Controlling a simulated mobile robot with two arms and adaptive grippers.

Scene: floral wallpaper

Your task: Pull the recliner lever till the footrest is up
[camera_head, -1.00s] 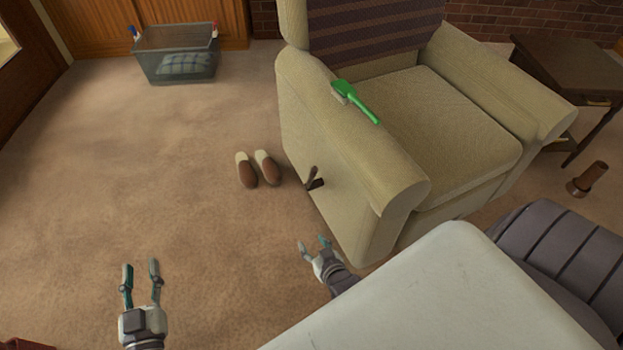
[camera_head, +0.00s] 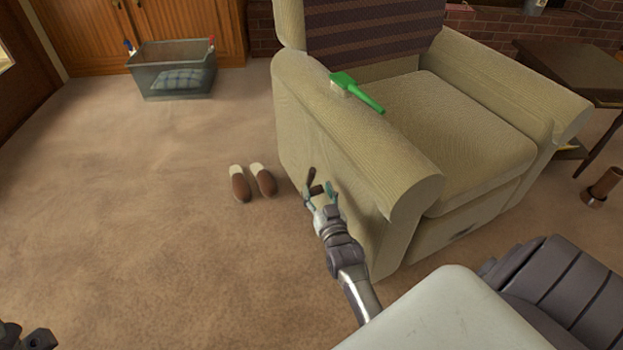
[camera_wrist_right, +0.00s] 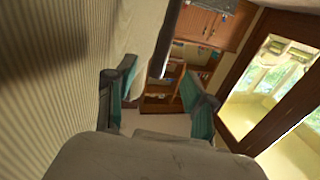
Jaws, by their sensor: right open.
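The recliner (camera_head: 350,160) is beige, with its left side panel facing me. Its front panel (camera_head: 470,215) is down, with no footrest raised. The dark brown lever (camera_head: 311,177) sticks up from the lower side panel. My right gripper (camera_head: 321,198) is open at the lever, its fingers near the lever's base. In the right wrist view, the open fingers (camera_wrist_right: 160,100) lie beside the ribbed side panel (camera_wrist_right: 45,110). A dark bar, apparently the lever (camera_wrist_right: 168,40), stands just beyond and between them; contact cannot be told.
A green brush-like object (camera_head: 357,92) lies on the near armrest. A pair of slippers (camera_head: 251,182) stands on the carpet left of the lever. A grey basket (camera_head: 170,85) is at the back left. A brown table (camera_head: 570,68) is at the right.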

